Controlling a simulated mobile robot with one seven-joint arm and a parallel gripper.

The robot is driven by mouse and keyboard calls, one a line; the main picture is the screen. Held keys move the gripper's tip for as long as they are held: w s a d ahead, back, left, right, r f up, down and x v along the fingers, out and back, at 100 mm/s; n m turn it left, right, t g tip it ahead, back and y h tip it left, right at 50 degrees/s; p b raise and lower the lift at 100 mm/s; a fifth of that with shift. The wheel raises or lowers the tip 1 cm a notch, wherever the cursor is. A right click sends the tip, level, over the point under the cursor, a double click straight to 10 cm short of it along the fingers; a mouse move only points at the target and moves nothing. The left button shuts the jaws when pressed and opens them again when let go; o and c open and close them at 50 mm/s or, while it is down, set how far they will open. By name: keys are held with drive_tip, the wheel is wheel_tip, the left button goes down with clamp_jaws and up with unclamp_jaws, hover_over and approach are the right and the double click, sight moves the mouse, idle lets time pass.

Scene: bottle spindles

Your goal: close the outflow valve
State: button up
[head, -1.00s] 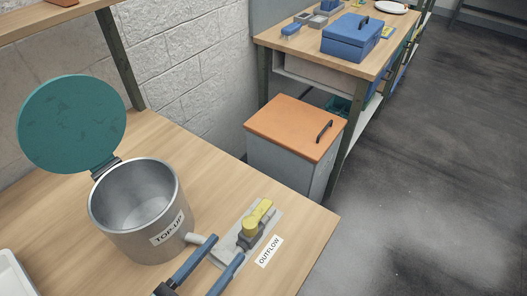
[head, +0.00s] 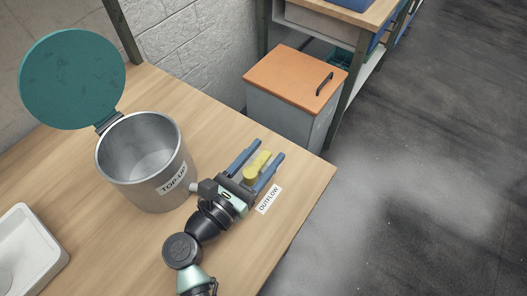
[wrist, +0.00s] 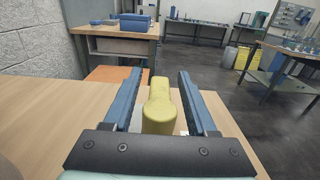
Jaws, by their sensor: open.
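The outflow valve's yellow handle (head: 257,166) is on the bench beside the steel pot (head: 140,190) labelled TOP-UP. The white OUTFLOW label (head: 268,200) lies to its right. My gripper (head: 268,149) is open, its two blue fingers on either side of the yellow handle. In the wrist view the handle (wrist: 159,108) stands between the fingers (wrist: 159,73), roughly in line with them, with a visible gap on both sides. The valve body and much of the pipe are hidden under my gripper and wrist.
The pot's teal lid (head: 72,78) stands open at its back left. A white tray (head: 28,250) is at the bench's left edge. A grey bin with an orange lid (head: 290,78) stands beyond the bench. The bench's right part is clear up to its edge.

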sight(250, 166)
drive_tip(key=shift+w+d, duration=0.1)
clamp_jaws()
idle(0.3)
